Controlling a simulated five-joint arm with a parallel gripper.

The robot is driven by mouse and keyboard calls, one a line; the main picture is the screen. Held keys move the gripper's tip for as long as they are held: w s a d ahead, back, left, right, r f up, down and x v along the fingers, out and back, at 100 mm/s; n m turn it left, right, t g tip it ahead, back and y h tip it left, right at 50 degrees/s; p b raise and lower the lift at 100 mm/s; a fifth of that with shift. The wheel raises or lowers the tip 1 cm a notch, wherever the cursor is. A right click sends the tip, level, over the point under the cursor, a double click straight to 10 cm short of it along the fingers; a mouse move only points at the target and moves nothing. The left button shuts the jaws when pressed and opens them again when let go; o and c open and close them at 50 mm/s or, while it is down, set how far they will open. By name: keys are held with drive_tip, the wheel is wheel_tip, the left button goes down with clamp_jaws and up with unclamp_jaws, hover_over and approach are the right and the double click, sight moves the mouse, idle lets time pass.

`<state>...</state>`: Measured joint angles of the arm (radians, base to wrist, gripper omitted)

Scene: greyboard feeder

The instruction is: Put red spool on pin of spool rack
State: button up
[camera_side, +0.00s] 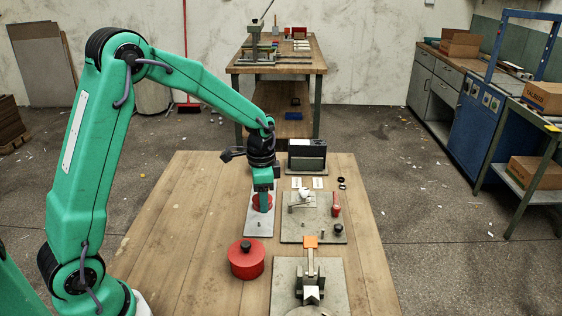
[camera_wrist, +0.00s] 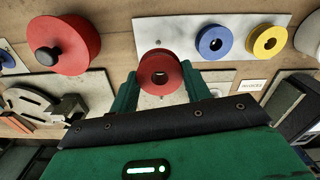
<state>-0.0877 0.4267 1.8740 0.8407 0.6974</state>
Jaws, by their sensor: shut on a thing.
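The red spool (camera_wrist: 146,72) is held between the two green fingers of my gripper (camera_wrist: 166,84), with its hole facing the wrist camera. In the side view the spool (camera_side: 256,203) is partly covered by a finger of my gripper (camera_side: 263,200), over the spool rack. The spool rack (camera_side: 257,229) is a pale flat plate; it also shows in the wrist view (camera_wrist: 185,24). A blue spool (camera_wrist: 214,42) and a yellow spool (camera_wrist: 266,42) sit on it to the right of the held spool. I cannot tell the height of the red spool above the plate, and the pin is not clear.
A red round pot with a black knob (camera_side: 246,262) stands in front of the rack. A grey fixture plate (camera_side: 312,232) is to its right, with another fixture (camera_side: 285,272) nearer. A black box (camera_side: 307,155) stands behind. The table's left side is clear.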

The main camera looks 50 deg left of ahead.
drive_tip(key=shift+s+a+f, duration=0.15)
drive_tip(key=shift+s+a, duration=0.2)
drive_tip(key=shift+s, duration=0.15)
drive_tip(key=shift+f, duration=0.25)
drive_tip(key=shift+f, duration=1.9)
drive_tip(key=shift+f, duration=1.1)
idle(1.7)
drive_tip(key=o, duration=1)
drive_tip(key=shift+r, duration=0.15)
